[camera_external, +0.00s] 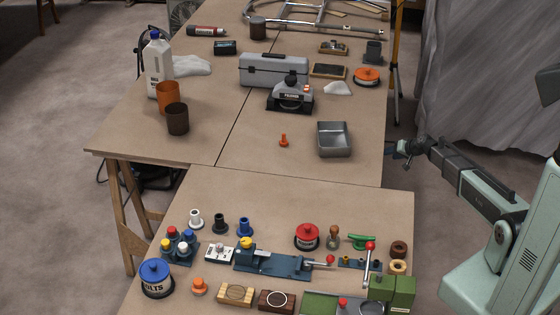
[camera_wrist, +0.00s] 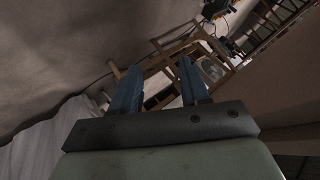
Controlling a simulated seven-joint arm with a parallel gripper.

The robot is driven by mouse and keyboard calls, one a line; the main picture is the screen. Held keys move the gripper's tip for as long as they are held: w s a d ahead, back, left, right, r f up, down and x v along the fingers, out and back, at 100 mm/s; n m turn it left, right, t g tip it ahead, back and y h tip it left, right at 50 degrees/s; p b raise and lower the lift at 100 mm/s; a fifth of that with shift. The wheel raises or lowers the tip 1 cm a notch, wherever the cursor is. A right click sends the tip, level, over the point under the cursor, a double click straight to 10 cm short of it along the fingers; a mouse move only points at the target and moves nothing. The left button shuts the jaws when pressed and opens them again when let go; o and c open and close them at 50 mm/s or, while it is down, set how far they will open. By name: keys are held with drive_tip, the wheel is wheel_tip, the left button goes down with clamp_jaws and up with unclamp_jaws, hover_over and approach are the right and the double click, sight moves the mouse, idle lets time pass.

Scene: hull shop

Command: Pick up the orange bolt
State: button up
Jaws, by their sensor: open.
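A small orange bolt (camera_external: 284,140) stands upright on the bare middle of the far tabletop, left of a square metal tray (camera_external: 333,152). My gripper (camera_external: 395,150) is off the right edge of that table, well apart from the bolt. In the wrist view its two blue fingers are spread with nothing between them (camera_wrist: 158,75). The wrist view faces the floor, a curtain and wooden furniture legs; the bolt does not show there.
Another orange flanged piece (camera_external: 199,286) stands on the near table among jars, plugs and fixtures. A black-and-grey device (camera_external: 290,95) and a grey toolbox (camera_external: 273,70) stand behind the bolt. Brown (camera_external: 177,118) and orange (camera_external: 168,96) cups are at left. Tabletop around the bolt is clear.

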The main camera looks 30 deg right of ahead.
drive_tip(key=w+d+r+m+t+h, duration=0.2)
drive_tip(key=w+d+r, duration=0.3)
drive_tip(key=d+r, duration=0.5)
drive_tip(key=w+d+r+m+t+h, duration=0.15)
drive_tip(key=w+d+r, duration=0.35)
drive_tip(key=d+r, duration=0.5)
drive_tip(key=w+a+r+y, duration=0.2)
drive_tip(key=w+a+r, duration=0.35)
drive_tip(key=r, duration=0.25)
drive_tip(key=w+a+g+y, duration=0.1)
drive_tip(key=w+a+y, duration=0.3)
drive_tip(key=a, duration=0.9)
wheel_tip(320, 180, up, 3)
drive_tip(key=m+g+h, duration=0.4)
drive_tip(key=m+g, duration=0.5)
drive_tip(key=g, duration=0.3)
hover_over(284, 134)
drive_tip(key=a, duration=0.1)
drive_tip(key=f, duration=0.8)
drive_tip(key=shift+w+f, duration=0.2)
drive_tip(key=shift+f, duration=0.1)
drive_tip(key=shift+s+d+f, duration=0.1)
drive_tip(key=shift+d+f, duration=0.15)
drive_tip(key=shift+f, duration=1.05)
drive_tip(key=shift+s+d+f, duration=0.1)
drive_tip(key=shift+d+f, duration=0.1)
drive_tip(key=shift+f, duration=1.05)
